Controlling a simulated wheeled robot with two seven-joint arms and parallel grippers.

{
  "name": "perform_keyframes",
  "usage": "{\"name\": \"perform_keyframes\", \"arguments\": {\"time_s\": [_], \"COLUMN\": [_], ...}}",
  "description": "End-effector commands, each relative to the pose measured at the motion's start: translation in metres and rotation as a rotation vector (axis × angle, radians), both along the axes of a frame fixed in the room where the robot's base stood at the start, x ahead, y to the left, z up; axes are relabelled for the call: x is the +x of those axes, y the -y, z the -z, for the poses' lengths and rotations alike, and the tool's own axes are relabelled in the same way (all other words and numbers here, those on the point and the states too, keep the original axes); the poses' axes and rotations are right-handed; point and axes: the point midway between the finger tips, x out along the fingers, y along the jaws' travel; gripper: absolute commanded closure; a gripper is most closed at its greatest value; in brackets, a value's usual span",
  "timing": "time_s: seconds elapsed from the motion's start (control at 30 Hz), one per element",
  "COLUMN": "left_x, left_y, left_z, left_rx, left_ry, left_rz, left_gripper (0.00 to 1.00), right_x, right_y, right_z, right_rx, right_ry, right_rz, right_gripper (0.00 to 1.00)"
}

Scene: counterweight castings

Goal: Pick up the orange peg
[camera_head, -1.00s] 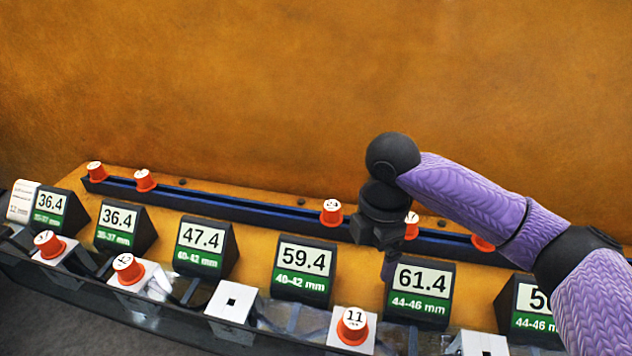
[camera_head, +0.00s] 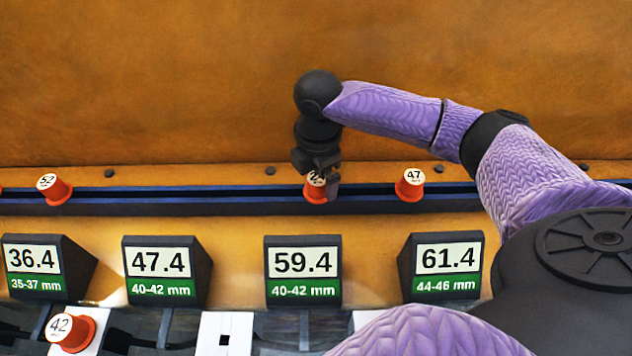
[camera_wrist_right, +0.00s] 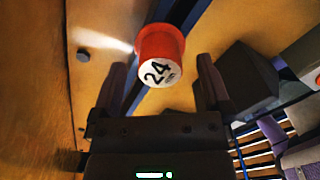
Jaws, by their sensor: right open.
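Several orange pegs with white numbered tops show. One peg marked 24 (camera_head: 315,190) stands in the dark blue rail (camera_head: 130,200), partly hidden behind my right gripper (camera_head: 325,180). In the right wrist view the 24 peg (camera_wrist_right: 160,55) sits between and slightly beyond the fingertips of my open right gripper (camera_wrist_right: 161,72), with a gap on either side. Other orange pegs are the 47 peg (camera_head: 411,185) to its right and the 52 peg (camera_head: 53,189) to its left, both in the rail. My left gripper is not in view.
Black number signs, including the 59.4 sign (camera_head: 303,270) and the 61.4 sign (camera_head: 441,268), stand in front of the rail. A 42 peg (camera_head: 72,332) sits on a white block at front left. An orange-brown wall (camera_head: 200,80) rises behind.

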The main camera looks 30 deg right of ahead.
Motion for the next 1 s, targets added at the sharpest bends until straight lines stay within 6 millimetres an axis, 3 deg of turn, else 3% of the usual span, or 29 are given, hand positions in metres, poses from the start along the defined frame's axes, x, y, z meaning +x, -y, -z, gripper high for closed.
{"name": "perform_keyframes", "arguments": {"time_s": [0.1,0.3,0.37,0.77,0.8,1.0], "left_x": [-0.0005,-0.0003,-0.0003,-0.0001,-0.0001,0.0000], "left_y": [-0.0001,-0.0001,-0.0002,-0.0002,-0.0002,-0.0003], "left_z": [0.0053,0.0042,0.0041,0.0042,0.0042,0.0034], "left_rx": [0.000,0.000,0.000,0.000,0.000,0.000], "left_ry": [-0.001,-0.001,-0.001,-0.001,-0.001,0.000], "left_rz": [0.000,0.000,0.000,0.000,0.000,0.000], "left_gripper": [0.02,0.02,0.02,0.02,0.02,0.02], "right_x": [-0.0005,-0.0002,-0.0002,-0.0002,-0.0001,0.0000], "right_y": [-0.0006,-0.0007,-0.0007,-0.0008,-0.0008,-0.0008], "right_z": [0.0156,0.0153,0.0152,0.0150,0.0150,0.0129], "right_rx": [0.000,0.000,0.000,0.000,0.000,0.000], "right_ry": [-0.001,0.000,0.000,0.000,0.001,0.001], "right_rz": [-0.002,-0.003,-0.003,-0.003,-0.003,-0.003], "right_gripper": [0.01,0.01,0.12,0.96,1.00,1.00]}}
